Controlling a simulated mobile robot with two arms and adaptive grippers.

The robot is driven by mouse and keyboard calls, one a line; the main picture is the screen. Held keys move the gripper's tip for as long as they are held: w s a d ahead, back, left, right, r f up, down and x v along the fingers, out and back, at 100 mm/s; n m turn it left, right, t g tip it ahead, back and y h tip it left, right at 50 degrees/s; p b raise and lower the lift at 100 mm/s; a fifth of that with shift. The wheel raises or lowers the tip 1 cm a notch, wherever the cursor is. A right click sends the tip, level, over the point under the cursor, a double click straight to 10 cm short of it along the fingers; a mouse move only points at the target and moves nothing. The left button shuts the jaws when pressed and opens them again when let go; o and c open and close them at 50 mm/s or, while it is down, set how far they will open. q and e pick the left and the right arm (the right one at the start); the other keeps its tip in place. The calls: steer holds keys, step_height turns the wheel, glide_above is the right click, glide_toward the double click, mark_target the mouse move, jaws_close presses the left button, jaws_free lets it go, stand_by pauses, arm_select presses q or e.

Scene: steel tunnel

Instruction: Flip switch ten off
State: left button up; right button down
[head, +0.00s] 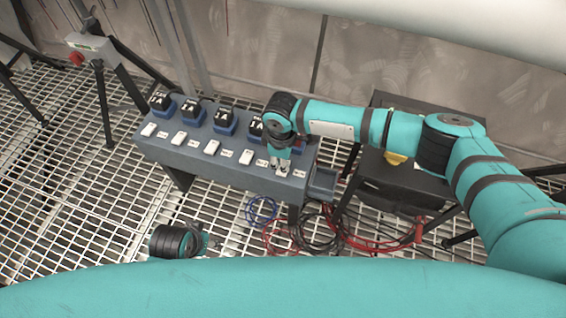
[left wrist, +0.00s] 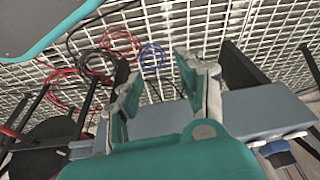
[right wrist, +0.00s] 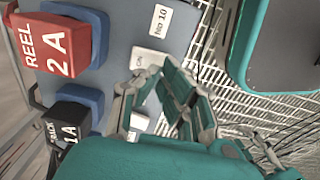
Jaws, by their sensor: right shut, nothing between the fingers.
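The grey-blue switch panel (head: 180,155) carries a row of white switches with number labels. In the right wrist view, the label No 10 (right wrist: 159,20) is clear, and the white switch ten (right wrist: 148,60) beside it shows the letters ON; its lower part is hidden by my fingers. My right gripper (head: 281,168) is shut and empty, its fingertips at the panel's right end close to switch ten; I cannot tell whether they touch it. My left gripper (head: 214,243) is low in front of the panel, and its fingers (left wrist: 163,85) stand apart with nothing between them.
Black plugs (head: 190,110) in blue sockets line the panel's back; a red plug marked REEL 2 A (right wrist: 60,45) is near switch ten. Red cables (head: 350,235) lie on the grating below. A black case (head: 420,190) stands right, a red-button box (head: 95,47) at left.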

steer(key=shift+r+p, duration=1.1)
steer(key=shift+p, duration=0.1)
steer(key=shift+r+p, duration=0.6)
steer(key=shift+p, duration=0.1)
arm_select(q)
steer(key=s+f, duration=0.3)
steer(key=f, duration=0.5)
steer(key=s+f+g+p, duration=0.1)
steer(key=s+f, duration=0.3)
steer(key=f, duration=0.4)
steer(key=shift+a, duration=0.45)
arm_select(e)
steer(key=shift+r, duration=0.65)
arm_select(q)
steer(key=shift+f, duration=0.1)
